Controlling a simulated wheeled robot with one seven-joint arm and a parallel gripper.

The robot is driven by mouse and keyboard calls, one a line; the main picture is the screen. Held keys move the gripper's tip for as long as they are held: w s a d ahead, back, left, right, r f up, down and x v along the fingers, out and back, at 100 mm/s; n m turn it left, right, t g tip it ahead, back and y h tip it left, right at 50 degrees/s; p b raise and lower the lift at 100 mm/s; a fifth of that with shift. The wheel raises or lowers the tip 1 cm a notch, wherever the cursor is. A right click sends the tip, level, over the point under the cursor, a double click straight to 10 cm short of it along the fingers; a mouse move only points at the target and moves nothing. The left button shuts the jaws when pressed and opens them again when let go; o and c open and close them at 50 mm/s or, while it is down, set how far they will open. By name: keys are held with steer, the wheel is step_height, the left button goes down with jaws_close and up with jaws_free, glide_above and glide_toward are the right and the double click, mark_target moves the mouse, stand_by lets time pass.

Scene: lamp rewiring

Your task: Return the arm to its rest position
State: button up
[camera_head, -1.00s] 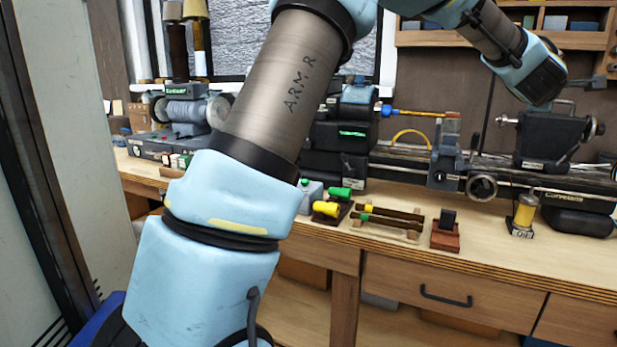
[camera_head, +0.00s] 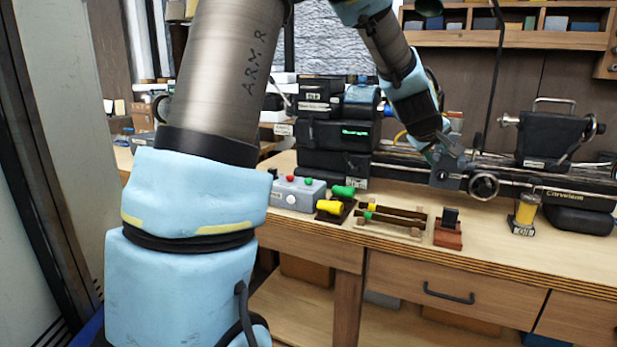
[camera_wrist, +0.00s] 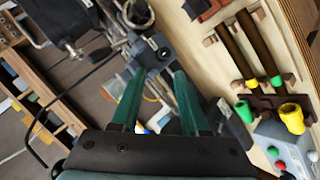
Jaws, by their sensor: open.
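My arm, a grey tube with light blue covers, rises at the left of the head view and bends down over the bench. My gripper (camera_head: 446,158) hangs in front of the lathe (camera_head: 510,177), near its carriage; whether it touches the lathe cannot be told. In the wrist view its two green fingers (camera_wrist: 160,78) stand apart with nothing held between them. Part of the lathe (camera_wrist: 152,48) shows just past the fingertips.
On the workbench (camera_head: 330,228) are a grey button box (camera_head: 298,193), a wooden rack (camera_head: 390,222) with two dark rods, a red-brown block (camera_head: 447,234) and a yellow canister (camera_head: 525,211). Dark stacked units (camera_head: 335,135) stand left of the lathe. Shelves (camera_head: 510,38) hang above.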

steer(key=s+a+f+m+g+y, duration=0.1)
steer(key=a+f, duration=0.2)
steer(key=a, duration=0.3)
steer(key=s+a+f+g+y, duration=0.1)
steer(key=a+f+y, duration=0.15)
steer(key=a, duration=0.35)
steer(key=s+a+f+m+g+y, duration=0.1)
steer(key=s+a+f, duration=0.2)
steer(key=s+a, duration=0.2)
steer(key=s+a+f+m+g+y, duration=0.1)
steer(key=s+a, duration=0.5)
steer(key=a, duration=0.6)
steer(key=s+a+f+g+y, duration=0.1)
steer(key=s+a+f+g, duration=0.1)
steer(key=s+a+f, duration=0.3)
steer(key=a, duration=0.3)
steer(key=shift+s+a+f+m+g+y, duration=0.2)
steer(key=shift+s+m+g+y, duration=0.1)
steer(key=shift+m+y, duration=0.1)
